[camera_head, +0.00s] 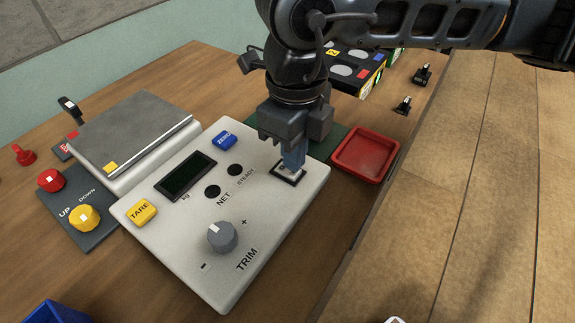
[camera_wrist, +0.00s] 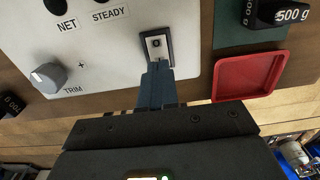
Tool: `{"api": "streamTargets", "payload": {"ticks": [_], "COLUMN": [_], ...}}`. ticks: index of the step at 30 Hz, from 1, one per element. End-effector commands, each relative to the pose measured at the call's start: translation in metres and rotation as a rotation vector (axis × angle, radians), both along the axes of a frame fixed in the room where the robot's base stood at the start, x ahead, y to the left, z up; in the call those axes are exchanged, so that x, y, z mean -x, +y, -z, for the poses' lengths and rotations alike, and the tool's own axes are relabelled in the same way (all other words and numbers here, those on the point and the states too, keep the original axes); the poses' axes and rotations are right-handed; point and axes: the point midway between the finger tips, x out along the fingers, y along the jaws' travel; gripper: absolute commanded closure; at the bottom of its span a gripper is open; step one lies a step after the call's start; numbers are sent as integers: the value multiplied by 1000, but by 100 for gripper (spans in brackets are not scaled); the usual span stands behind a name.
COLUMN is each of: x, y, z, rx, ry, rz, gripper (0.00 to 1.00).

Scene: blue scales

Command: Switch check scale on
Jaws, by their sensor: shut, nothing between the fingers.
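The check scale has a pale control panel (camera_head: 270,225) with a grey weighing plate (camera_head: 135,128) behind it at the left. Its display (camera_head: 186,176) is dark, and the NET and STEADY lamps look dark. A small white switch in a black frame (camera_wrist: 156,46) sits at the panel's right side. In the head view the frame (camera_head: 286,178) is partly hidden by my gripper (camera_head: 292,164). My gripper points down, shut and empty, with its tips at the switch. In the wrist view the tips (camera_wrist: 159,68) lie just at the switch's near edge; contact cannot be told.
On the panel are a grey TRIM knob (camera_head: 222,237), a yellow TARE button (camera_head: 141,212) and a blue ZERO button (camera_head: 225,140). A red tray (camera_head: 366,153) lies right of the panel. Red and yellow UP/DOWN knobs (camera_head: 84,218) stand at the left. Black weights (camera_head: 403,105) stand beyond the tray.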

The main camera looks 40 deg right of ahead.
Motion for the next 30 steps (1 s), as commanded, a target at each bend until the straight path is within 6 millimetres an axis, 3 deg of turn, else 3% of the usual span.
{"api": "streamTargets", "payload": {"ticks": [30], "x": [0], "y": [0], "z": [6], "rx": [0], "ry": [0], "rz": [0], "gripper": [100]}}
